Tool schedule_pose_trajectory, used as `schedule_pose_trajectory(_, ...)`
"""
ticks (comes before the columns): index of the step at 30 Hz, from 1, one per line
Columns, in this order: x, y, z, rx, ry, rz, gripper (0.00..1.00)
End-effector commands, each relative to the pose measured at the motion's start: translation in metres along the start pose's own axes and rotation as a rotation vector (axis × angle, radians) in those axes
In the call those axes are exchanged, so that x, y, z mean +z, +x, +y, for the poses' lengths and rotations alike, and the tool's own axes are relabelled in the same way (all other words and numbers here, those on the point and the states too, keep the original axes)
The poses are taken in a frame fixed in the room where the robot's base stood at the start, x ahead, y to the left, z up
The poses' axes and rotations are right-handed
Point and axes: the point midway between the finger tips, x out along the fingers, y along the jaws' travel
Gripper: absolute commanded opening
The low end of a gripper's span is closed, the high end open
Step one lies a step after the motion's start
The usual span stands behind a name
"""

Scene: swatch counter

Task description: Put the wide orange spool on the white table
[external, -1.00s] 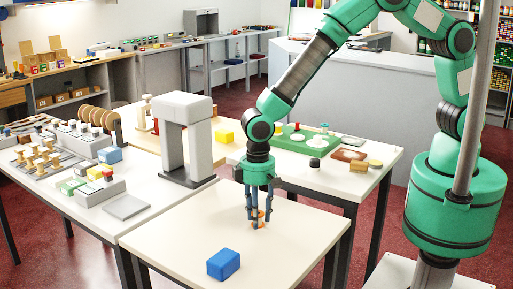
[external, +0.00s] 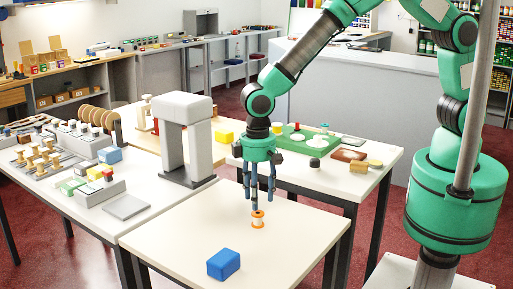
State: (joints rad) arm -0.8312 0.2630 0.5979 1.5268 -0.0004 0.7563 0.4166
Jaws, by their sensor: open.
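The orange spool (external: 258,219) stands upright on the white table (external: 185,235), right of the table's middle. It has orange flanges and a pale middle. My gripper (external: 259,198) points straight down just above the spool, with its blue fingers apart and empty. The fingertips appear clear of the spool's top.
A blue block (external: 223,264) lies on the same table, nearer the front edge. A grey arch (external: 187,135) stands behind on the left table. The left part of the white table is bare.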

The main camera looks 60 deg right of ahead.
Motion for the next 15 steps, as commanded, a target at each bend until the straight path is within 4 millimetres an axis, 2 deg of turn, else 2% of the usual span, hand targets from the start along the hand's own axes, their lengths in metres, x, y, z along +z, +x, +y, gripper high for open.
schedule_pose_trajectory(1,0.000,-0.011,0.000,0.000,0.000,0.000,0.49)
schedule_pose_trajectory(6,0.000,-0.035,0.000,0.000,0.000,0.000,0.49)
schedule_pose_trajectory(10,0.000,-0.047,0.000,0.000,0.000,0.000,0.49)
schedule_pose_trajectory(15,0.000,-0.053,0.000,0.000,0.000,-0.001,0.49)
